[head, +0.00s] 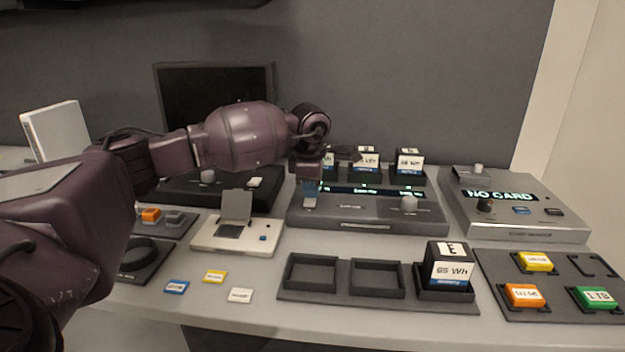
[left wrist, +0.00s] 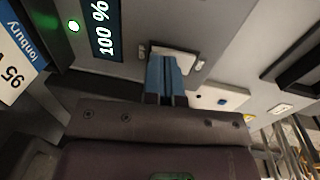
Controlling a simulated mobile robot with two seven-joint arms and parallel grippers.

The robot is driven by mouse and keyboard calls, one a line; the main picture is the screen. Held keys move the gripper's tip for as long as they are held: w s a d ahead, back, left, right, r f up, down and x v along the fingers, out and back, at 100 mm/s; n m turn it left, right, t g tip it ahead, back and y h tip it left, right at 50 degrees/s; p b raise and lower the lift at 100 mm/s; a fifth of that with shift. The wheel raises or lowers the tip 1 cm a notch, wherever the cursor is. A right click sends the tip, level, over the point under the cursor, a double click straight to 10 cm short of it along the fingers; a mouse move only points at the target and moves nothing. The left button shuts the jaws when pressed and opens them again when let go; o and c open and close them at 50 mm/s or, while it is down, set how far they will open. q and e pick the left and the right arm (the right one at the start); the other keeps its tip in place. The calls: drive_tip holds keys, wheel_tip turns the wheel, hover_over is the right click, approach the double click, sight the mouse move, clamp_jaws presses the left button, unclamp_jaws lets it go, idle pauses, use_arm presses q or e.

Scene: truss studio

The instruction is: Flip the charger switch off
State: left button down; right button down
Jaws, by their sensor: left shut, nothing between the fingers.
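The charger (head: 370,213) is a wide dark grey unit at the middle of the desk, with a lit green display strip. A white rocker switch (head: 309,204) sits at the left of its sloped front; it also shows in the left wrist view (left wrist: 176,60), with small markings beside it. My left gripper (head: 310,192) is shut and empty, pointing down at the switch. Its blue fingertips (left wrist: 166,72) overlap the switch's edge in the left wrist view; I cannot tell whether they touch it. The switch's position is unclear. My right gripper is not in view.
A card reader (head: 236,234) with a raised lid is left. A battery tray (head: 335,292) lies in front. A "NO CARD" console (head: 530,217) stands right.

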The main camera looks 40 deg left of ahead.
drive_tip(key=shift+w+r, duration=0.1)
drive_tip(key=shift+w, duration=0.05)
use_arm(q)
drive_tip(key=shift+f, duration=0.15)
drive_tip(key=shift+w+a+f, duration=0.1)
drive_tip(key=shift+f, duration=0.25)
drive_tip(key=shift+r, duration=0.15)
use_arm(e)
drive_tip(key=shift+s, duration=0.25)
use_arm(q)
drive_tip(key=shift+s+d+r+p, duration=0.1)
drive_tip(key=shift+s+d+p, duration=0.35)
drive_tip(key=shift+s, duration=0.25)
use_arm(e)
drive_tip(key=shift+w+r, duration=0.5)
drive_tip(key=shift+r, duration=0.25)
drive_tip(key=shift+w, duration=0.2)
